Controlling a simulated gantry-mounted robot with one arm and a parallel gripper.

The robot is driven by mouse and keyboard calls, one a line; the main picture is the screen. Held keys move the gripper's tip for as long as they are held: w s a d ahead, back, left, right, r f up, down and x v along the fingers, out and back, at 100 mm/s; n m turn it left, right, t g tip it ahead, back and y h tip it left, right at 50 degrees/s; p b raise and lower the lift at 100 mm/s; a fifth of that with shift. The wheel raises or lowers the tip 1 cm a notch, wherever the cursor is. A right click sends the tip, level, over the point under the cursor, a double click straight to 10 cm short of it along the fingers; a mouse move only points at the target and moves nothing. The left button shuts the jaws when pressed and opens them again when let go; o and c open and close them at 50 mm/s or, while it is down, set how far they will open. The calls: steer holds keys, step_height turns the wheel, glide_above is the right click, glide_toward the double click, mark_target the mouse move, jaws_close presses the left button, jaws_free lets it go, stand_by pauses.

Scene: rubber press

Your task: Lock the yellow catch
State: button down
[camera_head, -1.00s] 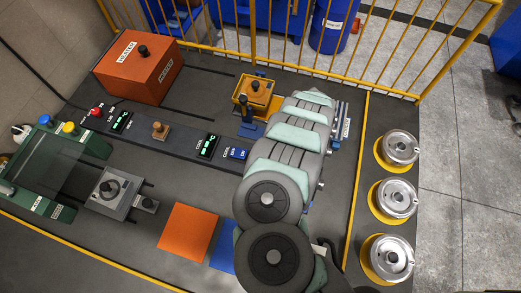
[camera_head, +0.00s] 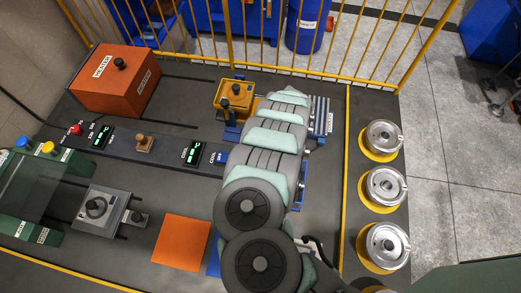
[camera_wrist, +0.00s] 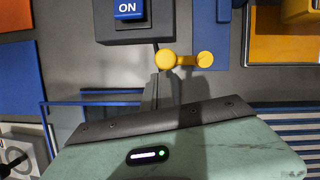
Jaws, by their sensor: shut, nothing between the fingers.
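The yellow catch (camera_wrist: 187,60) shows in the wrist view as a short bar with a round knob at its left end and a slotted round end at its right. It lies roughly level in the picture, just right of and below the blue ON switch (camera_wrist: 128,9). My gripper (camera_wrist: 163,80) is shut and empty, its tips just below the knob. I cannot tell whether they touch it. In the head view my arm covers the gripper, and I cannot make out the catch there.
A blue cooler (camera_head: 321,116) stands beside my arm, with a yellow-orange unit (camera_head: 234,95) behind. An orange mat (camera_head: 181,243) lies on the bench. Metal pots (camera_head: 385,186) line the right side. A yellow railing (camera_head: 185,57) runs along the back.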

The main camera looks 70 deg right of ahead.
steer(key=shift+w+a+r, duration=0.1)
steer(key=shift+w+r, duration=0.05)
steer(key=shift+r, duration=0.35)
steer(key=p+v, duration=0.3)
steer(key=v, duration=0.7)
steer(key=shift+s, duration=0.25)
steer(key=shift+d+f, duration=0.2)
steer(key=shift+d, duration=0.05)
